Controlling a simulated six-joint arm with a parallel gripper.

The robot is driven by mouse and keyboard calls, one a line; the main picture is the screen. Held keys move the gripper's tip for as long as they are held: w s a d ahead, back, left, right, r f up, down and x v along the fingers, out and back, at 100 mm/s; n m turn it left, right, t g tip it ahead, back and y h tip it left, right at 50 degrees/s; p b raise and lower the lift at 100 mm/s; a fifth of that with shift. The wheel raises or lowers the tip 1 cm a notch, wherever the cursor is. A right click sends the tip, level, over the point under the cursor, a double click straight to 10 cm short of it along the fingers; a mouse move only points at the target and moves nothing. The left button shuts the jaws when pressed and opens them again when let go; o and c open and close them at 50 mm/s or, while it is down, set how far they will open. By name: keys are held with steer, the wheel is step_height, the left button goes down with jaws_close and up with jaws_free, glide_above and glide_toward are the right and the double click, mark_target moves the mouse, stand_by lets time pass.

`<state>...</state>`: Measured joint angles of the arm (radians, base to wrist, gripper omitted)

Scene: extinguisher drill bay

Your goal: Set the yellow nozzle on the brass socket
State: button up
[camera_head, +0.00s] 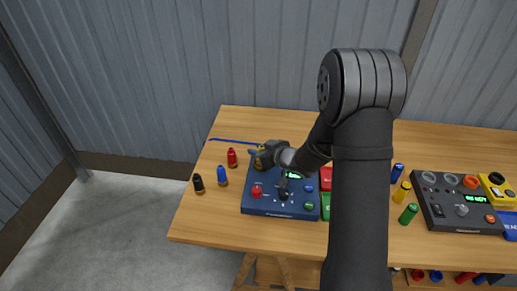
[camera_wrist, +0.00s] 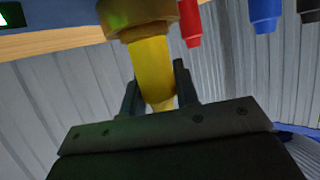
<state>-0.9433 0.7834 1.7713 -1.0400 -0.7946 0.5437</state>
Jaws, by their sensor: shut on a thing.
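The yellow nozzle (camera_wrist: 150,65) is between the two dark fingers of my gripper (camera_wrist: 158,95) in the wrist view, and the jaws are shut on it. A broad brass-coloured ring (camera_wrist: 138,18) is at the nozzle's wide end. I cannot tell whether it is the nozzle's own collar or the brass socket. In the head view my gripper (camera_head: 258,154) is at the back left corner of the blue panel (camera_head: 262,205), where the fingers and wrist largely hide the nozzle and any socket there.
Red (camera_head: 232,157), blue (camera_head: 222,175) and black (camera_head: 198,182) nozzles stand left of the panel. Blue (camera_head: 397,172), yellow (camera_head: 402,191) and green (camera_head: 408,213) ones stand to the right, near a dark panel (camera_head: 455,212). My forearm hides the table's middle. The front left is clear.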

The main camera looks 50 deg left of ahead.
steer(key=shift+f, duration=0.15)
steer(key=o, duration=0.8)
steer(key=shift+v, duration=1.2)
steer(key=v, duration=0.8)
steer(key=shift+d, duration=0.3)
steer(key=shift+a, duration=0.1)
steer(key=x, duration=0.8)
steer(key=shift+a+f, duration=0.1)
steer(key=shift+a, duration=0.3)
steer(key=shift+s, duration=0.1)
